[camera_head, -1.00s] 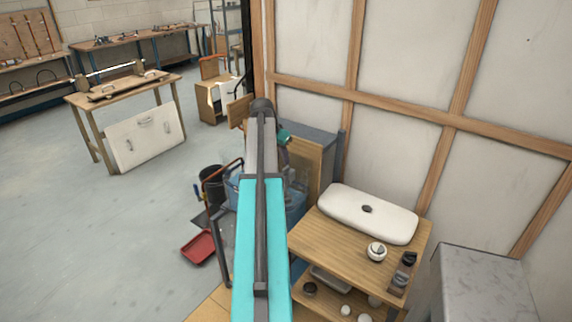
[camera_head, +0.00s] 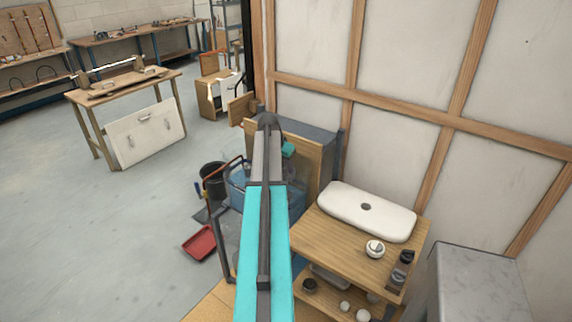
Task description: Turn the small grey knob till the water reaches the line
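A clear bluish tank (camera_head: 237,190) stands low behind my arm and is partly hidden by it. A copper-coloured pipe (camera_head: 222,169) bends over its left side. I cannot make out a small grey knob, a water level or a line on the tank. My teal and grey arm reaches away from me up the middle of the view, to the tank and a wooden panel. My gripper's fingers do not show; the arm covers that spot.
A wooden shelf unit (camera_head: 337,238) with a white basin (camera_head: 366,211) stands right of my arm. A grey block (camera_head: 480,290) is at the lower right. A black bucket (camera_head: 214,178) and red tray (camera_head: 200,243) lie left. Open floor extends farther left.

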